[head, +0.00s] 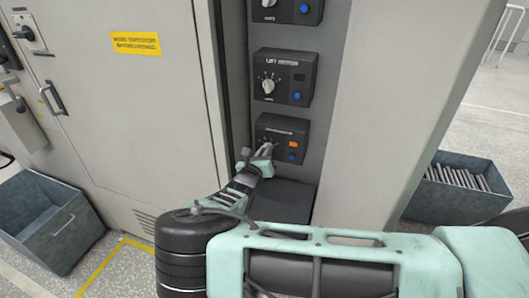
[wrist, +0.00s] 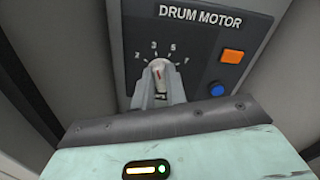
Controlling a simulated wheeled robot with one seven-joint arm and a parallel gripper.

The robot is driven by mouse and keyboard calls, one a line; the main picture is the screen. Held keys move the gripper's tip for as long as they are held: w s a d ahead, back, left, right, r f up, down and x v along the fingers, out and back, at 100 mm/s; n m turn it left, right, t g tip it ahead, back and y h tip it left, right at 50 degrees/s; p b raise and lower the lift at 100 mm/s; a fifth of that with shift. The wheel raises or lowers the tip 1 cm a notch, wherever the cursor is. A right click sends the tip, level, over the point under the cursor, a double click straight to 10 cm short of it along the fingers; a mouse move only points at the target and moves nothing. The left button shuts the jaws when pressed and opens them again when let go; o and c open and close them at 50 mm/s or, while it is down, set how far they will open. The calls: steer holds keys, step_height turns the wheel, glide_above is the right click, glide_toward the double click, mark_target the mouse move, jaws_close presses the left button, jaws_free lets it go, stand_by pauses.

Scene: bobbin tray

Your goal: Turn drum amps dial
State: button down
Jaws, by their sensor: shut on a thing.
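The drum motor panel (wrist: 200,50) is a dark box labelled "DRUM MOTOR", the lowest of the control boxes in the head view (head: 281,133). Its dial (wrist: 160,70) is a pale knob with a reddish mark at its top, ringed by white numbers. An orange rectangle (wrist: 233,56) and a blue button (wrist: 217,89) sit to its right. My gripper (wrist: 160,82) is shut on the dial, with a grey finger on each side of it. In the head view my gripper (head: 265,151) reaches the panel's left part and hides the dial there.
A box labelled "LIFT" (head: 284,77) with its own white dial is above, and another box (head: 285,10) above that. A grey cabinet door (head: 120,100) stands left. Grey bins stand on the floor at left (head: 75,236) and right (head: 449,208).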

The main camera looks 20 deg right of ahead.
steer(key=shift+f, duration=0.1)
steer(key=c, duration=1.4)
jaws_free()
steer(key=shift+c, duration=0.2)
steer(key=b+v, duration=0.3)
steer(key=v, duration=1.4)
steer(key=shift+s+a, duration=0.15)
steer(key=shift+s, duration=0.05)
